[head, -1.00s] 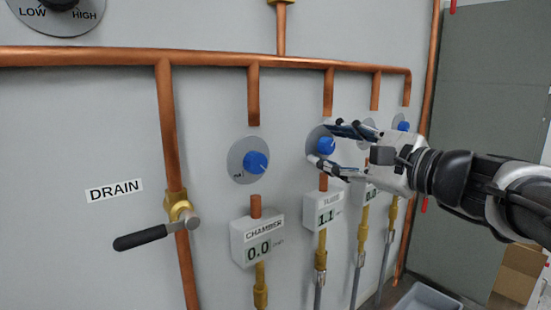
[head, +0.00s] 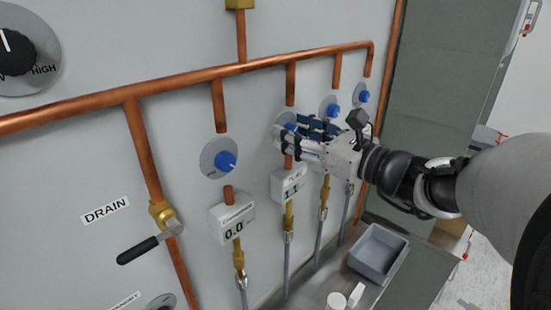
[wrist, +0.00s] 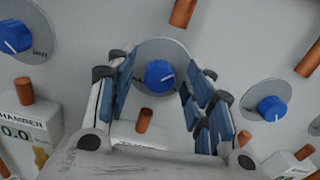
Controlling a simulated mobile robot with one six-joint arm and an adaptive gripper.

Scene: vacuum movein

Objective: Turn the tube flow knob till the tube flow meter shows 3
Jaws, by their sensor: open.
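The blue tube flow knob (head: 288,118) sits on a round grey plate on the panel, second from left, partly hidden by my gripper. In the wrist view the knob (wrist: 160,76) shows whole, with a white pointer line toward its lower right. My gripper (head: 293,134) is open in front of it. Its blue-padded fingers (wrist: 165,85) appear on either side of the knob, with gaps. The tube flow meter (head: 289,185) is the white box below; it seems to read 1.1, partly covered by my gripper.
The chamber knob (head: 225,162) and chamber meter (head: 233,222), reading 0.0, are to the left. Further blue knobs (head: 332,112) are close on the right. Copper pipes (head: 200,83) cross above. A drain lever (head: 137,250) sticks out lower left. A grey bin (head: 378,254) stands below.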

